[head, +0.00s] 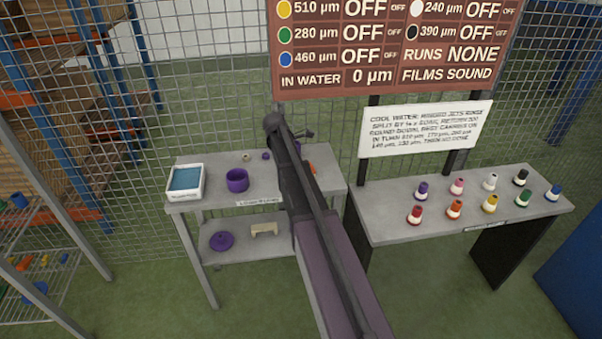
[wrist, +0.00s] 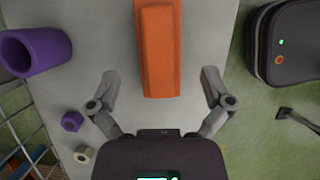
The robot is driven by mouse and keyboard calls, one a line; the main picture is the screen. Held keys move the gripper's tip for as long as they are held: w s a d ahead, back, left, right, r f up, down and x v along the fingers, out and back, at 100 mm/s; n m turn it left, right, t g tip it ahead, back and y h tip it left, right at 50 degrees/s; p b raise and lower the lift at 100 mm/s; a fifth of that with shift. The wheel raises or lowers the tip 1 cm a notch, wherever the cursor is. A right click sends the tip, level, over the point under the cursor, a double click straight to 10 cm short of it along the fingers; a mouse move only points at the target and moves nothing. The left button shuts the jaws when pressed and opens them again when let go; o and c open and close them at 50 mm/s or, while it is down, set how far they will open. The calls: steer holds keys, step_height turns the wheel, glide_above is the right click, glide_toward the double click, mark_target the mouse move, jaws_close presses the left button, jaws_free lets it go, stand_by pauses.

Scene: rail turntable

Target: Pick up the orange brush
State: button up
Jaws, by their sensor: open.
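The orange brush (wrist: 158,50) lies on the grey table (wrist: 105,25) in the wrist view and looks like a long orange block running up to the top edge of the picture. In the head view only a small orange bit (head: 312,168) shows beside my arm, which hides the rest. My gripper (wrist: 160,78) is open and empty. Its two fingers stand apart on the left and right of the brush's near end, with a gap on each side. Whether the fingertips are at the brush's height I cannot tell.
A purple cup (wrist: 38,52), a small purple nut (wrist: 72,121) and a cream ring (wrist: 84,154) lie left of the gripper. A white tray with blue inside (head: 186,181) stands on the table's left. Several coloured bottles stand on the right table (head: 390,210). Wire mesh stands behind.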

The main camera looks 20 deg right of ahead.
steer(key=shift+b+x, duration=2.25)
steer(key=shift+x, duration=0.35)
steer(key=shift+d, duration=0.15)
steer(key=shift+r, duration=0.1)
steer(key=shift+c, duration=0.2)
steer(key=c, duration=1.2)
